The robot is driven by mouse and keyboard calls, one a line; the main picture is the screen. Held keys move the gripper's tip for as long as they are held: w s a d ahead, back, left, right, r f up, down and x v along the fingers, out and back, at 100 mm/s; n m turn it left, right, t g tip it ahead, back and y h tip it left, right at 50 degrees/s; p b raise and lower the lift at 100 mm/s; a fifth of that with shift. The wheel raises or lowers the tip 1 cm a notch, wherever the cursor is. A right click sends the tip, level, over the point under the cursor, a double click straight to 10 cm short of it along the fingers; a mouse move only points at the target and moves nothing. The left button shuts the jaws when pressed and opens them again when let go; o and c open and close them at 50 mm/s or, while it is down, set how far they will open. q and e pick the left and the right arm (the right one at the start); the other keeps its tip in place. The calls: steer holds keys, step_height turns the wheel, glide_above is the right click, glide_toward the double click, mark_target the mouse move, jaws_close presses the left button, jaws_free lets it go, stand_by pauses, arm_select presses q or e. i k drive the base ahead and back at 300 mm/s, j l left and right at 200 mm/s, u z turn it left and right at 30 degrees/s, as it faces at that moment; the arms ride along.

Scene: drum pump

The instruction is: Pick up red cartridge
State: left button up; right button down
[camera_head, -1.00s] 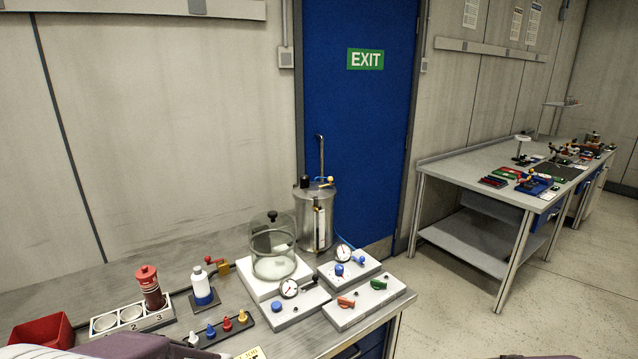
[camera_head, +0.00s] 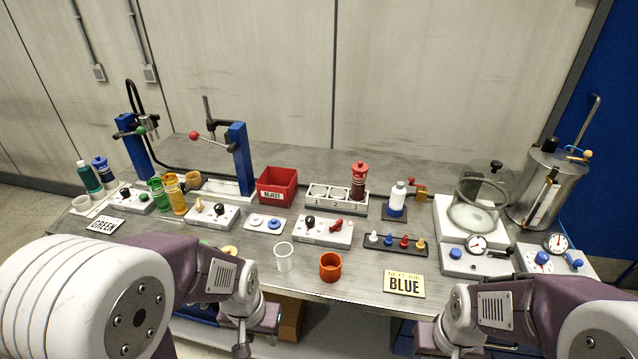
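The red cartridge (camera_head: 358,182), a dark red cylinder with a bright red cap, stands upright in the slot at the right end of a white numbered rack (camera_head: 325,208). The rack's other two slots look empty. My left gripper (camera_head: 241,346) is low, in front of the bench edge, well short of the cartridge. Its fingers are small and partly cut off by the picture's lower edge, so its opening cannot be judged. My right gripper (camera_head: 430,340) is also low in front of the bench, to the right, mostly hidden behind its own wrist. Neither gripper touches the cartridge.
A red bin (camera_head: 277,186) stands left of the rack, and a white bottle with a blue base (camera_head: 397,199) right of it. A white switch box (camera_head: 323,230), an orange cup (camera_head: 330,267) and a clear cup (camera_head: 284,257) stand in front. A bell jar (camera_head: 480,205) is at the right.

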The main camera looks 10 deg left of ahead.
mark_target(358, 189)
steer(key=i+j, duration=0.15)
steer(key=j, duration=0.25)
steer(key=i+j, duration=0.15)
steer(key=j, duration=0.25)
steer(key=i+j, duration=0.15)
steer(key=j, duration=0.25)
steer(key=i+j, duration=0.15)
steer(key=j, duration=0.25)
